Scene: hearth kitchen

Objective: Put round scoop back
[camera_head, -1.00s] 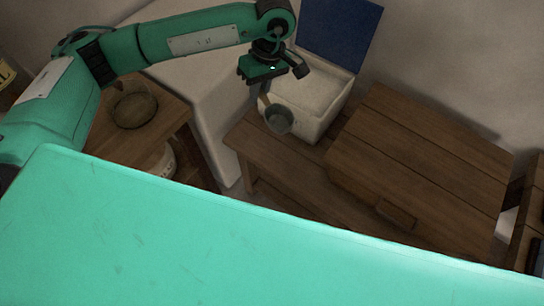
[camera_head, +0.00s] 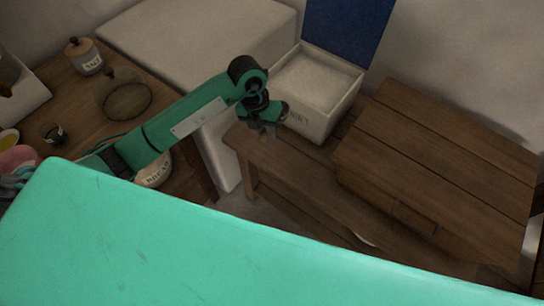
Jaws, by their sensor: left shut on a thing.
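My left gripper (camera_head: 265,115) hangs over the left end of the low wooden bench, just left of the open white bin (camera_head: 308,122). It is shut on the round scoop (camera_head: 268,131). Only a small grey part of the scoop shows below the fingers; the arm and gripper hide the rest. The bin has its blue lid (camera_head: 348,28) raised and is filled with a pale, level powder. My right gripper is not in view.
A large wooden chest (camera_head: 440,150) stands right of the bin. A pale block (camera_head: 205,45) stands behind my arm.

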